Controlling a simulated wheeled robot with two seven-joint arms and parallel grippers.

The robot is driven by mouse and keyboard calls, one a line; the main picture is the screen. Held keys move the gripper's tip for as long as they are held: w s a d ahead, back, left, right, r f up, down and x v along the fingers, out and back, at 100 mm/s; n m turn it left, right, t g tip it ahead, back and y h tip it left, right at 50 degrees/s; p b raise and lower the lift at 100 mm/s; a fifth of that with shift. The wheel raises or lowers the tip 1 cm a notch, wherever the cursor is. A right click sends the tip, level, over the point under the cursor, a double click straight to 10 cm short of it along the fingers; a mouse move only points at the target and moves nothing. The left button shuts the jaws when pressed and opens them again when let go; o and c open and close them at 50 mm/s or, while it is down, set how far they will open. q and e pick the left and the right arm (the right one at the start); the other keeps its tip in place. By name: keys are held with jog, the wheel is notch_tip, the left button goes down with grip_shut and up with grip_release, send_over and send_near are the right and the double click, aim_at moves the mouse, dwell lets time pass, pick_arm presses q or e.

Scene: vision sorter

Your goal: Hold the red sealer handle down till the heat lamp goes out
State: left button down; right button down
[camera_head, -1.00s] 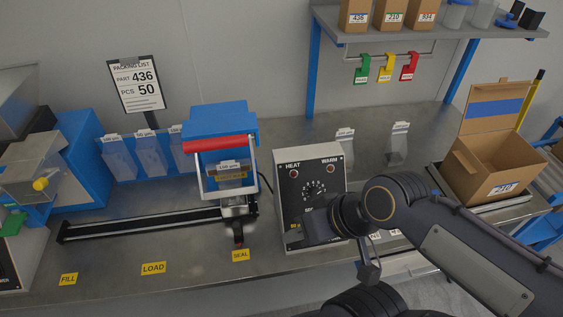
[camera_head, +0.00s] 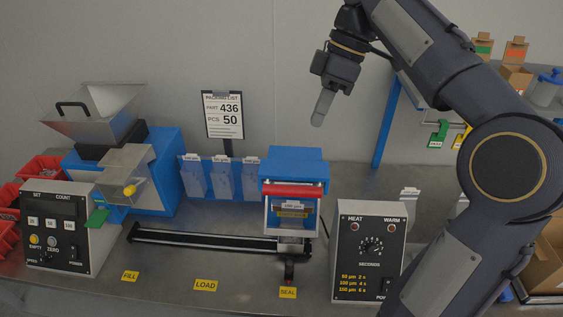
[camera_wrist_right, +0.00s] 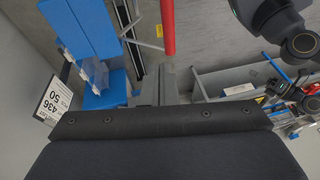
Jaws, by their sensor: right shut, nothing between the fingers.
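The red sealer handle (camera_head: 292,190) is a horizontal bar on white arms, raised across the front of the blue sealer (camera_head: 294,165). It also shows as a red bar in the right wrist view (camera_wrist_right: 168,25). My right gripper (camera_head: 319,120) is shut and empty, above and a little right of the handle, apart from it. Its finger shows in the wrist view (camera_wrist_right: 163,85). The HEAT lamp (camera_head: 354,227) is at the top left of the grey control box (camera_head: 346,292); it looks dark red, and I cannot tell whether it glows. My left gripper is not in view.
A counting machine with a hopper (camera_head: 98,112) stands left, beside red bins (camera_head: 40,170). A packing list sign (camera_head: 223,115) and hanging bags (camera_head: 222,180) are behind the rail (camera_head: 200,241). My right arm covers much of the right side, including part of the cardboard box (camera_head: 545,262).

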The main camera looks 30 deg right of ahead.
jog(key=shift+w+a+r+n, duration=0.1)
jog(key=shift+w+r+n, duration=0.4)
jog(key=shift+w, duration=0.05)
jog(key=s+x, duration=0.2)
jog(key=x, duration=1.1)
jog(key=shift+f+b, duration=0.3)
jog(key=shift+f, duration=0.1)
jog(key=shift+s, duration=0.1)
